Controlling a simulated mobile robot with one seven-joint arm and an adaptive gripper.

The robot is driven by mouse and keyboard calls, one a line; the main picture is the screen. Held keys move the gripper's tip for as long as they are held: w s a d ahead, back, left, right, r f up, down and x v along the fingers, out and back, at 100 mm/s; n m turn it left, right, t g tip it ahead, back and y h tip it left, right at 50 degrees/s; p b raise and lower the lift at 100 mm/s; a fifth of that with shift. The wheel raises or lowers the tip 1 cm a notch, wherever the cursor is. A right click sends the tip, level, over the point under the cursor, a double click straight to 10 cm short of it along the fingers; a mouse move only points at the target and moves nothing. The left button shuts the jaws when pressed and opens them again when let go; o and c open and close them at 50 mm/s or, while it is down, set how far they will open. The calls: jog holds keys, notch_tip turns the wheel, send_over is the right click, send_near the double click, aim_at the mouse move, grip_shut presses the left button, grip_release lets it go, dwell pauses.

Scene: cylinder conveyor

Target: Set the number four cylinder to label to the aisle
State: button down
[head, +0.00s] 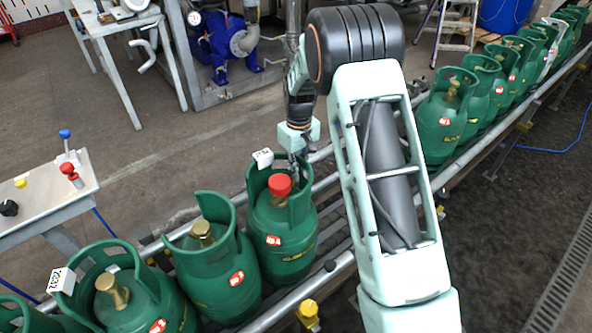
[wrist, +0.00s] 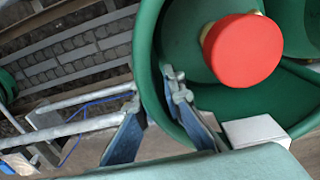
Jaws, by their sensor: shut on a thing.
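A green gas cylinder (head: 281,238) with a red cap (head: 279,184) stands upright on the conveyor. A small white label block (head: 263,158) sits on its collar rim; the label block also shows in the wrist view (wrist: 255,131). My gripper (head: 298,165) is at the back right of this cylinder's collar. In the wrist view its blue fingers (wrist: 157,103) are on either side of the green collar wall (wrist: 148,62), shut on it. I cannot read which cylinder is number four.
More green cylinders stand in line on the conveyor, at left (head: 216,268) and far right (head: 446,120). One left cylinder (head: 150,300) bears a white label block (head: 62,280). A control panel (head: 45,200) stands left.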

jog(key=shift+w+d+r, duration=0.1)
jog(key=shift+w+r, duration=0.05)
jog(key=c, duration=2.2)
grip_release()
jog(key=shift+o, duration=0.6)
notch_tip(320, 180, up, 12)
jog(key=shift+f, duration=0.1)
